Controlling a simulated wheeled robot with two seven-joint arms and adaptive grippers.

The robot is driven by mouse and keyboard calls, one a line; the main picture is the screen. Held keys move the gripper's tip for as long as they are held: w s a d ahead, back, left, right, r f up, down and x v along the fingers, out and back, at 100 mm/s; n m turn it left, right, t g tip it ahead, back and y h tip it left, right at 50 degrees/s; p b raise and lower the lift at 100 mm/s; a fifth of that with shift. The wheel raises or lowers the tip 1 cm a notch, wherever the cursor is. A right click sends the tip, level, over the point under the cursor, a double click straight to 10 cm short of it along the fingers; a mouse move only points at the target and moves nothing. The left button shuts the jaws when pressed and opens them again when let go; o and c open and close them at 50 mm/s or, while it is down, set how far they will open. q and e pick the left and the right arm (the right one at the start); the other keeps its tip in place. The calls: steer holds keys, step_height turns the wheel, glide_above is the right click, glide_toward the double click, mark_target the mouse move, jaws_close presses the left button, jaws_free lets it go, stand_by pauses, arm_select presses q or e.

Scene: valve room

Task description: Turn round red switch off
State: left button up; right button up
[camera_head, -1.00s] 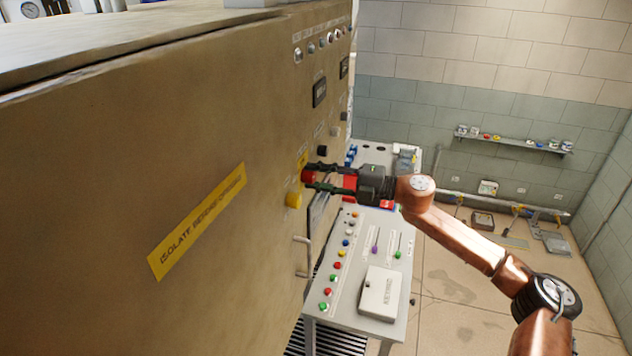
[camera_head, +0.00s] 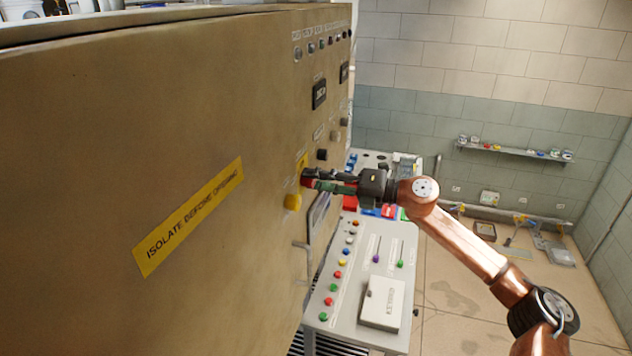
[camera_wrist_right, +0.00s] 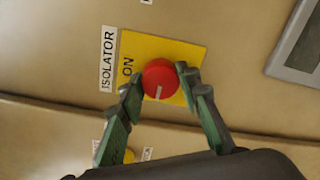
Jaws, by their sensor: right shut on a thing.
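The round red switch (camera_wrist_right: 160,76) sits on a yellow plate (camera_wrist_right: 186,49) marked ON, beside an ISOLATOR label, on the tan cabinet. A short white mark on its face points downward in the right wrist view. My right gripper (camera_head: 308,180) reaches the cabinet face from the right. Its two fingers (camera_wrist_right: 160,82) are shut on the switch, one on each side. In the head view the fingers hide most of the red switch (camera_head: 304,179). My left gripper is not in view.
A yellow knob (camera_head: 293,202) sits just below the switch, and black knobs (camera_head: 322,155) sit above. A door handle (camera_head: 302,248) juts out lower down. A desk console (camera_head: 345,308) with several buttons stands below my right arm. Open floor lies to the right.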

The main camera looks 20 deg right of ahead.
steer(key=o, duration=1.2)
steer(key=shift+c, duration=0.2)
steer(key=v, duration=1.2)
